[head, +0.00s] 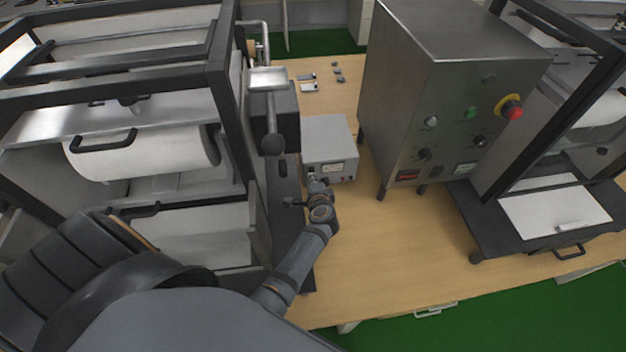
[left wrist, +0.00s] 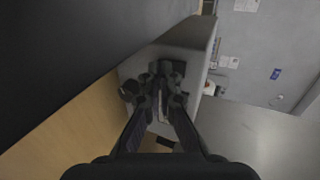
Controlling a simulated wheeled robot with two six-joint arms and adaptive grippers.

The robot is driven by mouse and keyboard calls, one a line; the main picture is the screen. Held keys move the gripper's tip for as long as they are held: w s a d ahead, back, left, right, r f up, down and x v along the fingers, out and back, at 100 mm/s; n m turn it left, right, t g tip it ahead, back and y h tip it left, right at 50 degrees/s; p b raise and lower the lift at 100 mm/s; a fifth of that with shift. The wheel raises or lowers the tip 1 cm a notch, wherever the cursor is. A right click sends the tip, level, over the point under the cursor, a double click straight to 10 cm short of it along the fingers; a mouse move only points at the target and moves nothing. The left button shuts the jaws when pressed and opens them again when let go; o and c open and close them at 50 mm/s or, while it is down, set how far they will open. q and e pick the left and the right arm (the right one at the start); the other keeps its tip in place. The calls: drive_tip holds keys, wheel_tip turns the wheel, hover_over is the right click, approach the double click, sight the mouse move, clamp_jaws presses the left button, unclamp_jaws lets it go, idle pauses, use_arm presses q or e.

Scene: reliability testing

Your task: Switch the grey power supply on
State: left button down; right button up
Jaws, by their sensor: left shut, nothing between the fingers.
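The grey power supply (head: 328,140) is a small box on the wooden table, between the framed machine on the left and the tall steel cabinet. Its front carries a small meter and several small dark controls low down. My left gripper (head: 316,184) is shut and empty, right at the lower left of that front. In the left wrist view the box (left wrist: 190,47) fills the middle, with my shut fingers (left wrist: 159,82) over its front face. The fingers hide part of the front, so the switch and any contact cannot be made out. My right gripper is in neither view.
A tall steel cabinet (head: 440,90) with a red stop button stands close to the right. The framed machine (head: 240,130) stands close on the left. Small parts (head: 308,82) lie on the table behind. Bare table (head: 375,260) is free in front.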

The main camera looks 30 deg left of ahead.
use_arm(q)
drive_tip(key=shift+w+a+f, duration=0.1)
drive_tip(key=shift+a+f, duration=0.2)
drive_tip(key=shift+d+r+p, duration=0.2)
drive_tip(key=shift+r+p, duration=0.15)
drive_tip(key=shift+r, duration=0.2)
drive_tip(key=shift+d+r+p, duration=0.15)
drive_tip(key=shift+r+p, duration=0.15)
drive_tip(key=shift+r, duration=0.2)
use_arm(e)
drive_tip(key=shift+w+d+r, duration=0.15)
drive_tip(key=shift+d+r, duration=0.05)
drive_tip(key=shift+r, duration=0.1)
use_arm(q)
drive_tip(key=shift+a+f, duration=0.1)
drive_tip(key=shift+f, duration=0.1)
